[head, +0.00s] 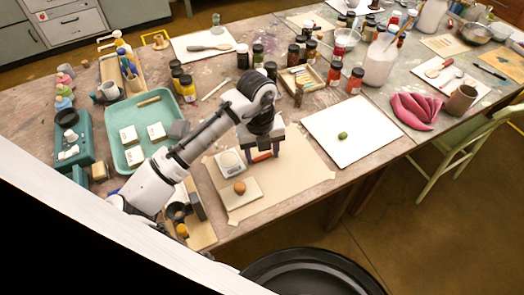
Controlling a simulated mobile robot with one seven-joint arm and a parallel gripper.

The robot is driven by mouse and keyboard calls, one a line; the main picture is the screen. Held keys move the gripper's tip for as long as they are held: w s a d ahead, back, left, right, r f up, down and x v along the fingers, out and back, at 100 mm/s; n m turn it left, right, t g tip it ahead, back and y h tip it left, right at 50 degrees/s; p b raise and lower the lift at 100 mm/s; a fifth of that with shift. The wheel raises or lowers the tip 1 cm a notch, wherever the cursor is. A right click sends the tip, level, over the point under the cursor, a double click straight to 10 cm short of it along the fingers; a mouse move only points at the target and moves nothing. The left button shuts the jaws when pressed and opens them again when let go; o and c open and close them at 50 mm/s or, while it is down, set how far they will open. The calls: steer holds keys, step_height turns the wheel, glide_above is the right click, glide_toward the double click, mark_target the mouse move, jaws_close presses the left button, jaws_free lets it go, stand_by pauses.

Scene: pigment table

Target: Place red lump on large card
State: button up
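A reddish-brown round lump (239,187) rests on a small pale card (234,204) near the front of the table. A large white card (378,149) lies to the right, with a small green lump (342,136) on it. My gripper (263,154) points down over the tan sheet, up and right of the reddish-brown lump and apart from it. Its two dark fingers stand apart. An orange-red elongated thing (262,157) shows between or behind them; I cannot tell whether it touches them.
A white scale-like device (230,163) stands just left of my gripper, on a tan sheet (306,177). Jars (335,74) stand behind. A teal tray (127,105) is at left, a crumpled pink cloth (414,110) at right. Bare tan sheet lies between gripper and white card.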

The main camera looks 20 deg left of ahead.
steer(key=shift+s+f, duration=0.15)
steer(key=shift+f, duration=0.25)
steer(key=shift+a+r+p, duration=0.1)
steer(key=shift+r+p, duration=0.5)
steer(key=shift+r, duration=0.2)
step_height(320, 180, up, 12)
steer(key=b, duration=0.1)
steer(key=shift+w+a, duration=0.2)
steer(key=shift+a, duration=0.1)
steer(key=shift+f, duration=0.1)
